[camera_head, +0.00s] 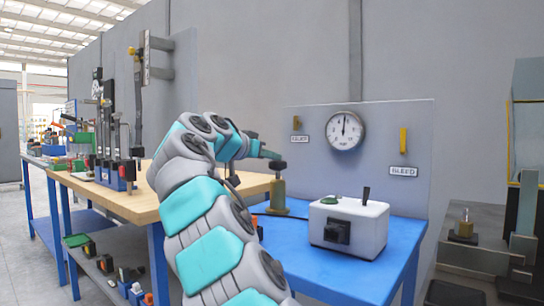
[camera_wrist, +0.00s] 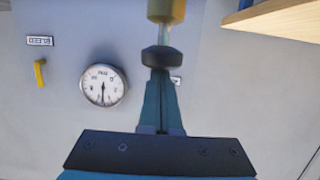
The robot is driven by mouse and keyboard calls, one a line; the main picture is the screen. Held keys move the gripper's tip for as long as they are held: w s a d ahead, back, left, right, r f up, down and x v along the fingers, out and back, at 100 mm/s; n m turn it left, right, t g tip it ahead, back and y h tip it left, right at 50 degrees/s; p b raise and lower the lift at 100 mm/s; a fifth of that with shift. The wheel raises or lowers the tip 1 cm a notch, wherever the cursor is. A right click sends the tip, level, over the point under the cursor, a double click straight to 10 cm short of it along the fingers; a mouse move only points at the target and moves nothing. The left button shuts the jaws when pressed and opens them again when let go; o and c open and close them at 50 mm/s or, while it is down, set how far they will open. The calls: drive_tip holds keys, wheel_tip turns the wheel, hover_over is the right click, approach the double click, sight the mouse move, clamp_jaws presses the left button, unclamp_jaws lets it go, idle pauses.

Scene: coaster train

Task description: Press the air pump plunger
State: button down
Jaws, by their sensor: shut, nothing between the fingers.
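The air pump (camera_head: 278,196) is a brass-yellow cylinder standing on the blue table beside the wall panel. Its plunger has a dark knob (camera_head: 277,165) on a thin rod, raised above the body. In the wrist view, which is upside down, the knob (camera_wrist: 163,58) lies just beyond my fingertips, with the yellow pump body (camera_wrist: 166,10) past it. My gripper (camera_head: 267,154) is shut and empty, its tips at the top of the knob; it also shows in the wrist view (camera_wrist: 161,78). I cannot tell whether they touch.
A white box (camera_head: 370,225) with a green button and a black lever stands right of the pump. A round gauge (camera_head: 345,130) and two yellow handles, one labelled BLEED (camera_head: 403,173), are on the panel behind. A wooden-topped bench (camera_head: 115,202) stands to the left.

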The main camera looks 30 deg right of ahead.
wheel_tip(320, 180, down, 2)
drive_tip(key=shift+f+b, duration=0.15)
drive_tip(key=shift+b, duration=0.15)
drive_tip(key=v, duration=0.8)
drive_tip(key=shift+r, duration=0.25)
idle(0.6)
wheel_tip(320, 180, up, 10)
drive_tip(key=a+p, duration=0.2)
drive_tip(key=p, duration=0.5)
drive_tip(key=shift+s+p, duration=0.3)
drive_tip(key=shift+s, duration=0.05)
